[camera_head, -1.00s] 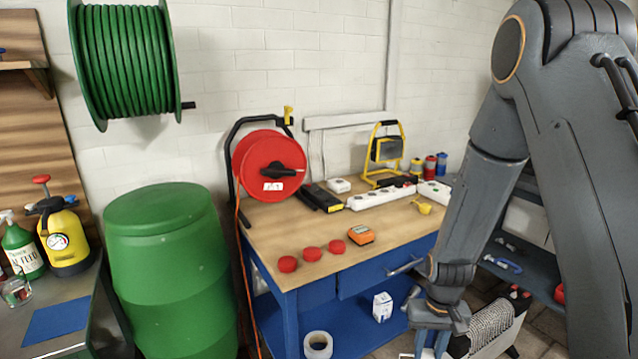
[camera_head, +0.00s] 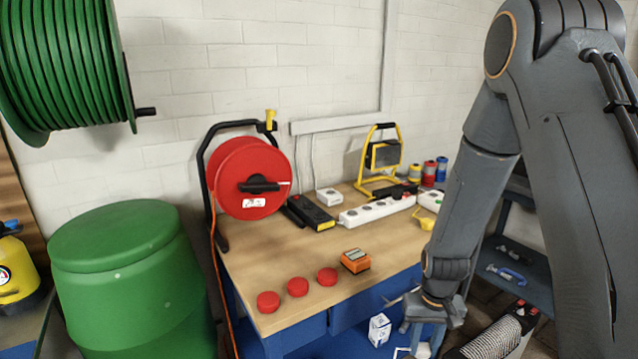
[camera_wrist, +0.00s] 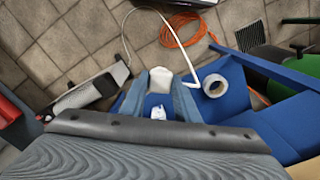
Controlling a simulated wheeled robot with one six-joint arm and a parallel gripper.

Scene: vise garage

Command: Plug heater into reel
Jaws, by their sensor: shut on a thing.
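The red cable reel (camera_head: 232,192) stands in a black frame at the back left of the wooden workbench, its face turned toward me. The heater (camera_head: 497,338) has a mesh grille and stands low at the right; it also shows on the floor in the wrist view (camera_wrist: 88,93). My gripper (camera_wrist: 161,92) is shut on a white plug (camera_wrist: 160,77), with a white cable (camera_wrist: 150,10) looping from it toward the heater. In the head view my gripper (camera_head: 424,318) hangs low by the bench's front right, apart from the reel. The fingertips are partly hidden there.
Three red round caps (camera_head: 298,287) and an orange meter (camera_head: 355,261) lie near the bench's front edge. A white power strip (camera_head: 377,211) and a yellow work lamp (camera_head: 383,157) stand behind. A green barrel (camera_head: 120,275) is at the left. A tape roll (camera_wrist: 215,86) lies below.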

